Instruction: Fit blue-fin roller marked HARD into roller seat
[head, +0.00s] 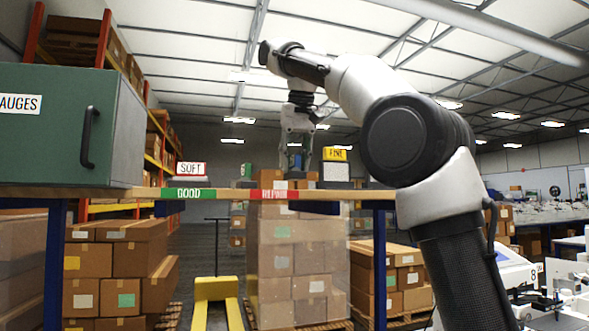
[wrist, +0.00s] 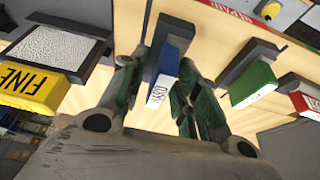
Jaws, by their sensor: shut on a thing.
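Whether the roller touches the board I cannot tell. I cannot make out the roller seat in either view.
A yellow FINE block (head: 335,154) and a red-labelled SOFT block (head: 190,168) stand on the shelf board (head: 230,195). A green-faced block (wrist: 252,84) is beside the held roller. A green GAUGES cabinet (head: 60,130) fills the left. White equipment (head: 520,272) stands lower right.

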